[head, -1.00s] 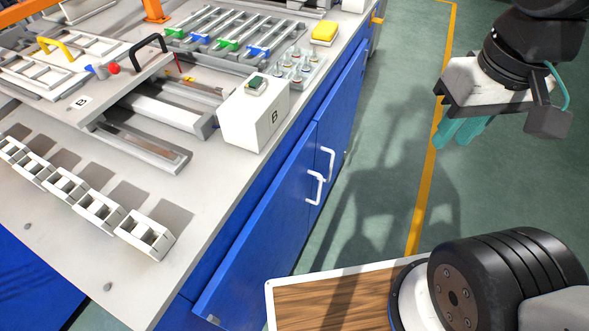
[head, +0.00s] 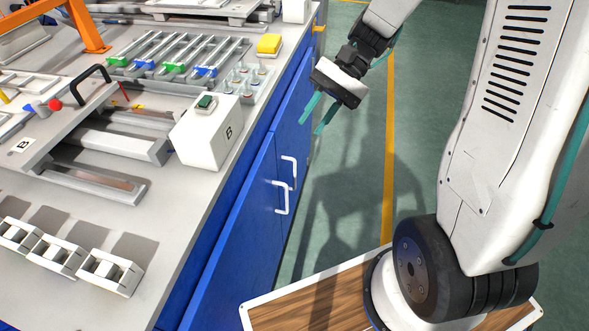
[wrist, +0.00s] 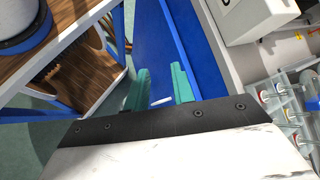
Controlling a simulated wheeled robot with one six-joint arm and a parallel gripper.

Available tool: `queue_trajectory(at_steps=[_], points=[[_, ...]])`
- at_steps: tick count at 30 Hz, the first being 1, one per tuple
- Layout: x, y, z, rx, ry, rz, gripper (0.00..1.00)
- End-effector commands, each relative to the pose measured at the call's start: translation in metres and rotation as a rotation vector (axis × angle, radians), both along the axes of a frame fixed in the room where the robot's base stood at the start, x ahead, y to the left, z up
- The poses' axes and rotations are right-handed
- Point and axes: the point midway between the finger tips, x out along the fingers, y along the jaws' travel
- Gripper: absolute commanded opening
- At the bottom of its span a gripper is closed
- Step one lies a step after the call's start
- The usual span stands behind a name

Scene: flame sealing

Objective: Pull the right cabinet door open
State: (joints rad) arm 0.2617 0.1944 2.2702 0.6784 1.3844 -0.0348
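The blue cabinet below the worktop has two doors with white handles side by side. The far door, the right one when facing the cabinet (head: 292,125), looks closed, and so does the near door (head: 248,225). The far handle (head: 289,172) and near handle (head: 280,198) stand out from the fronts. My gripper (head: 314,126) has teal fingers spread and empty, above the aisle beside the far door. In the wrist view the fingers (wrist: 160,92) are apart, with a white handle piece (wrist: 161,101) showing between them; I cannot tell its depth or which handle it is.
The worktop edge overhangs near the gripper, with a white box marked B (head: 207,133) and a rack of small parts (head: 242,82) on it. A wooden-topped base (head: 320,296) is low in front. The green floor aisle (head: 350,185) is clear.

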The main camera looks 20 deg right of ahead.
Motion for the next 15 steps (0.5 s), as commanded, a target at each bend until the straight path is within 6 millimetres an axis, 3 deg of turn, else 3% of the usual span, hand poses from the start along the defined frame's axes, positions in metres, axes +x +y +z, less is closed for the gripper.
queue_trajectory(at_steps=[6,15], points=[[0.045,-0.012,-0.056,0.18,0.159,-0.197,0.25],[0.091,-0.037,-0.152,0.41,0.343,-0.495,0.25]])
